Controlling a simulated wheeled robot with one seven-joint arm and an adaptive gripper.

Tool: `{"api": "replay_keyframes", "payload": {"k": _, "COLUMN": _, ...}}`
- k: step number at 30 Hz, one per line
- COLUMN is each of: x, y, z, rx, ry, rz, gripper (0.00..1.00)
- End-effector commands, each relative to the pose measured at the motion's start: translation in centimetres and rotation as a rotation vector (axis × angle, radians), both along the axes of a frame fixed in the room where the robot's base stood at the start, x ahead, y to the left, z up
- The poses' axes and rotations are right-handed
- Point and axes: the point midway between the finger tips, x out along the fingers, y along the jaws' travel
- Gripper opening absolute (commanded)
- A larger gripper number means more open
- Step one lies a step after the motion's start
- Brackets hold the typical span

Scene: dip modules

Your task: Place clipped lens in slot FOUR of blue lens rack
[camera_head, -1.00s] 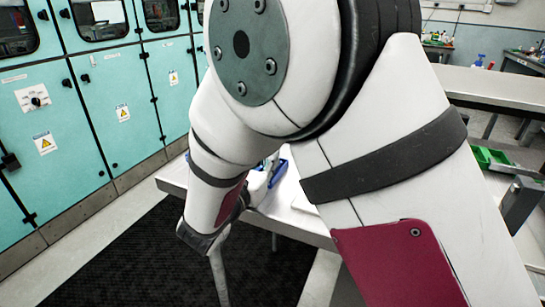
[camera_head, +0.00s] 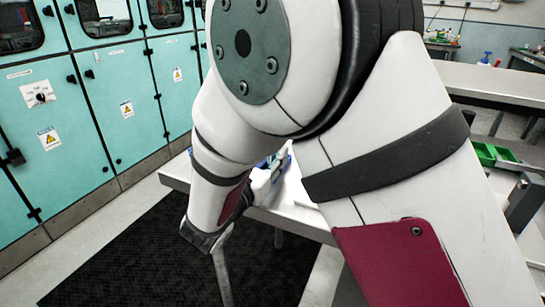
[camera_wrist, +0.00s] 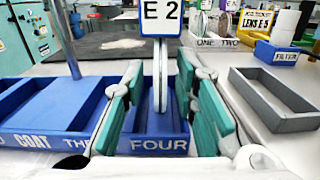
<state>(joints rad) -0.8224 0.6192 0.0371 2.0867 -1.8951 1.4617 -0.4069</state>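The clipped lens (camera_wrist: 162,80) is a pair of thin pale upright discs under a blue clip (camera_wrist: 161,18) whose visible lettering reads "E 2". It stands upright in the middle of the wrist view, its lower edge within the outline of the slot marked FOUR (camera_wrist: 159,145) of the blue lens rack (camera_wrist: 60,105). I cannot tell whether it touches the slot floor. My gripper (camera_wrist: 158,82) has its two teal fingers spread to either side of the lens, with visible gaps.
A grey open frame (camera_wrist: 283,98) lies right of the rack on the white table (camera_head: 290,200). Behind are a rack marked ONE and TWO (camera_wrist: 217,42), a blue FILTER bin (camera_wrist: 283,56) and a yellow lens-labelled box (camera_wrist: 256,20). Teal cabinets (camera_head: 80,100) line the left wall.

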Motion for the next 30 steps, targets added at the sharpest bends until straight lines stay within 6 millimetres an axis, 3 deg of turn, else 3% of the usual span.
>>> {"api": "replay_keyframes", "payload": {"k": 1, "x": -0.2, "y": -0.1, "z": -1.7, "rx": -0.008, "ry": 0.033, "rz": 0.003, "gripper": 0.28}}
{"api": "replay_keyframes", "payload": {"k": 4, "x": -0.3, "y": -0.1, "z": -1.7, "rx": -0.007, "ry": 0.033, "rz": 0.002, "gripper": 0.28}}
{"api": "replay_keyframes", "payload": {"k": 14, "x": -0.3, "y": -0.2, "z": -0.1, "rx": -0.008, "ry": 0.034, "rz": 0.001, "gripper": 0.28}}
{"api": "replay_keyframes", "payload": {"k": 24, "x": -7.3, "y": 2.9, "z": -0.1, "rx": -0.008, "ry": 0.028, "rz": 0.008, "gripper": 0.28}}
{"api": "replay_keyframes", "payload": {"k": 30, "x": -10.1, "y": 4.0, "z": 0.1, "rx": -0.007, "ry": 0.024, "rz": 0.006, "gripper": 0.28}}
